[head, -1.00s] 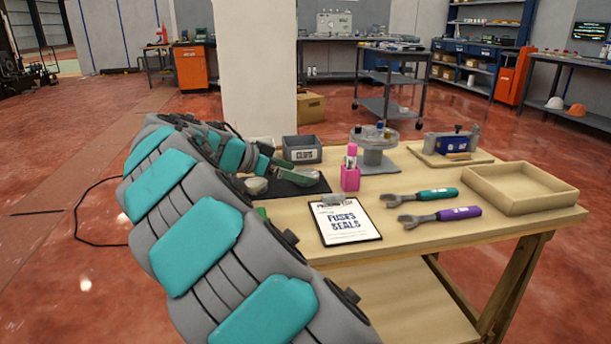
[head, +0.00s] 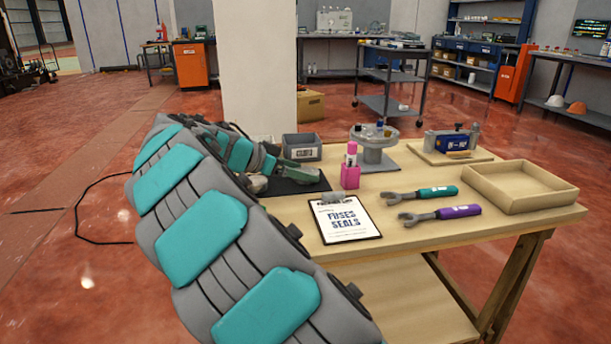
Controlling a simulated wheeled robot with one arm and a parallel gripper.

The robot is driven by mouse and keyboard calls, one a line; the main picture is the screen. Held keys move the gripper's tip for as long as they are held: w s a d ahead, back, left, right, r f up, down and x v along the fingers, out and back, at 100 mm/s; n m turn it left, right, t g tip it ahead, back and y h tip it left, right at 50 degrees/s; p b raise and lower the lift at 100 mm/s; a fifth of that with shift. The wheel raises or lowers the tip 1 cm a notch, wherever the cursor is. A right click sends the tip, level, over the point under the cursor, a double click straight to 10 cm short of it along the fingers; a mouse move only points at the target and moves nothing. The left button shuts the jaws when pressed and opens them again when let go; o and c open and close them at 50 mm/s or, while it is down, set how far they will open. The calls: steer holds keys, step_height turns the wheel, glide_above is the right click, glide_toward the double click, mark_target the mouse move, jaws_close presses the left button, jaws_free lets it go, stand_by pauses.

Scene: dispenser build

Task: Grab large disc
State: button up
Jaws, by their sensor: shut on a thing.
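My gripper (head: 302,175) is low over the dark mat (head: 292,188) at the left end of the wooden table. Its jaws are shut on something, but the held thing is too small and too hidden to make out. A pale grey round piece (head: 257,184) sits at the mat's left side, partly covered by my arm. I cannot tell whether it is the large disc.
Close by are a grey bin (head: 302,147), a pink holder (head: 350,177), a clipboard (head: 345,219) and a round grey stand (head: 373,147). Two wrenches (head: 432,192) (head: 440,215), a blue-block fixture (head: 452,147) and a wooden tray (head: 522,187) lie right.

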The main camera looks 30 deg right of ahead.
jaws_close()
steer(key=shift+r, duration=0.15)
